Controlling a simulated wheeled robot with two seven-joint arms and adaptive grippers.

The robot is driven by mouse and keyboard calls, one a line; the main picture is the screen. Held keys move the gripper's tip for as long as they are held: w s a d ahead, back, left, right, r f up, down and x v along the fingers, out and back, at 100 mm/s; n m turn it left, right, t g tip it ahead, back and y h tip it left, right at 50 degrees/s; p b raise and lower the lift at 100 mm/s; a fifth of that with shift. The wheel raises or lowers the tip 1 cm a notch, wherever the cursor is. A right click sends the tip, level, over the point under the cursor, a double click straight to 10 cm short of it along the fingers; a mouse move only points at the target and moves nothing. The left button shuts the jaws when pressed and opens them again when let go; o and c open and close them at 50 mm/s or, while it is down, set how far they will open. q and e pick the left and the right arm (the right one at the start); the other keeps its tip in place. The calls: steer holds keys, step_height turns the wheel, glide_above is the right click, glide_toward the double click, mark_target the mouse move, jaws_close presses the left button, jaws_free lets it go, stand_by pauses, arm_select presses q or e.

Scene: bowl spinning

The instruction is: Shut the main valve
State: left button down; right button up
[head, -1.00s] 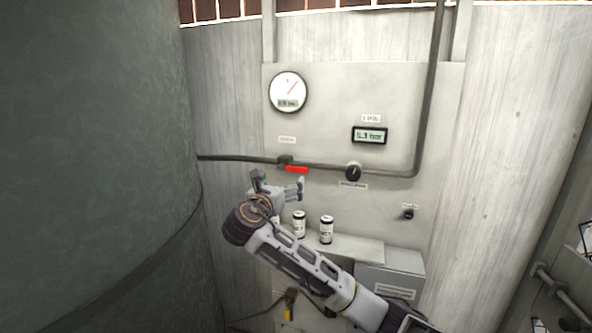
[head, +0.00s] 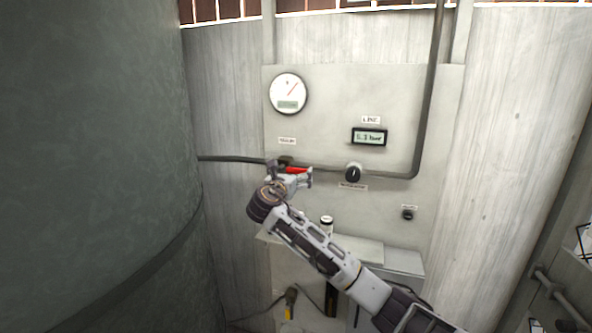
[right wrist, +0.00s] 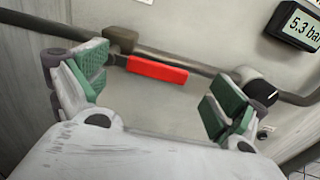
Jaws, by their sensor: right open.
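The main valve has a red lever handle (head: 293,170) that lies along the dark horizontal pipe on the wall panel. In the right wrist view the red handle (right wrist: 157,69) runs sideways from the dark valve body (right wrist: 121,40), slightly tilted down to the right. My right gripper (head: 291,174) is open, with its fingertips close around the handle's area in the head view. In the right wrist view its green-padded fingers (right wrist: 158,92) stand wide apart, with the handle beyond and between them; I see no contact. My left gripper is not in view.
A black regulator knob (head: 353,173) sits on the pipe to the right. A round gauge (head: 288,93) and a digital display (head: 369,137) are above. A can (head: 326,224) stands on the shelf below. A large grey tank (head: 90,150) fills the left.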

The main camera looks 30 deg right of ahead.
mark_target(297, 169)
steer(key=shift+x, duration=1.9)
steer(key=c, duration=1.4)
steer(key=shift+c, duration=0.2)
